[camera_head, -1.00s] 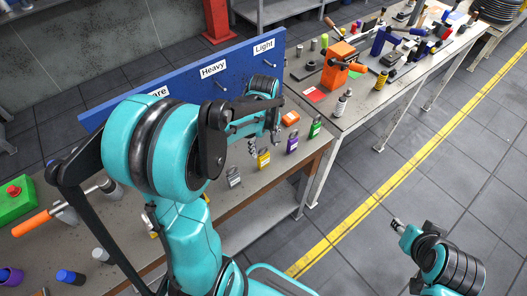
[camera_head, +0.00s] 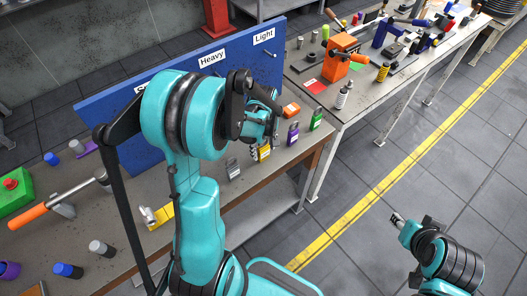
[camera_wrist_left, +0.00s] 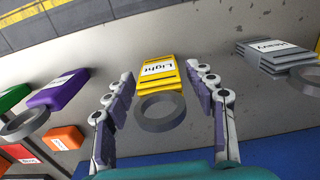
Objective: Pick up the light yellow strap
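The light yellow strap (camera_head: 264,154) lies on the workbench, among a row of coloured straps. In the left wrist view it is a yellow block labelled "Light" (camera_wrist_left: 158,68) with a grey ring at its near end. My left gripper (camera_wrist_left: 160,78) is open, with one finger on each side of the strap and gaps visible between them. In the head view the left gripper (camera_head: 265,135) is close above the strap and partly hides it. My right gripper (camera_head: 397,218) is over the floor at right, too small to judge its fingers.
A grey strap labelled "Heavy" (camera_wrist_left: 275,55) lies beside the yellow one. A purple strap (camera_head: 293,133), a green strap (camera_head: 316,120) and an orange block (camera_head: 291,110) are on the other side. A blue board (camera_head: 245,62) stands behind them.

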